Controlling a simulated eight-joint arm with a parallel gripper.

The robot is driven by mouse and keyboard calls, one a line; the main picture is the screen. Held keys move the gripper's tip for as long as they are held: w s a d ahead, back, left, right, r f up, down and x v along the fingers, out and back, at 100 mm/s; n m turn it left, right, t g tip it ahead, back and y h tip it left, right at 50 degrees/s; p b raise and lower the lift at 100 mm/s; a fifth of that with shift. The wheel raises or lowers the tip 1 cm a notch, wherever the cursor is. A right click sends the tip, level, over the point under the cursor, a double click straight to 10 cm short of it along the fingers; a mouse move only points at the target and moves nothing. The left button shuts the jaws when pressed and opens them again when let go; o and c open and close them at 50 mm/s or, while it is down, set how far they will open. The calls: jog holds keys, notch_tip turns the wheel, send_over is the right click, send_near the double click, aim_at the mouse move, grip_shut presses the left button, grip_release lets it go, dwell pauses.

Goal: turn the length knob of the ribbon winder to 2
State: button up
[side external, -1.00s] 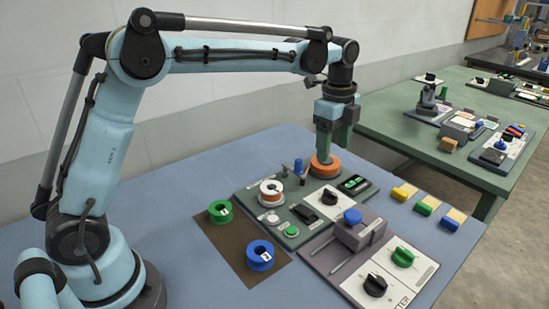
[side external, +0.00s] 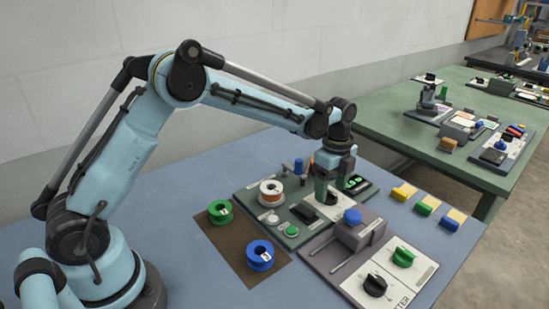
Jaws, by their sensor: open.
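The ribbon winder is a dark green panel (side external: 246,199) in the middle of the blue table. Its black knob (side external: 332,199) stands on a white plate, partly hidden by my gripper; its pointer setting is too small to read. My gripper (side external: 326,198) is open, pointing down, with its fingers low at the knob. I cannot tell whether they touch it or straddle it. A green-digit display (side external: 355,183) sits behind the knob, partly covered, its number unreadable.
A black switch (side external: 304,212) and green button (side external: 292,231) lie in front of the knob. Green (side external: 220,211) and blue (side external: 260,254) spools lie on a brown mat. Coloured blocks (side external: 424,207) sit at right.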

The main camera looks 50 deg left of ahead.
jog(key=shift+f, duration=0.45)
jog(key=c, duration=1.1)
jog(key=shift+o, duration=0.2)
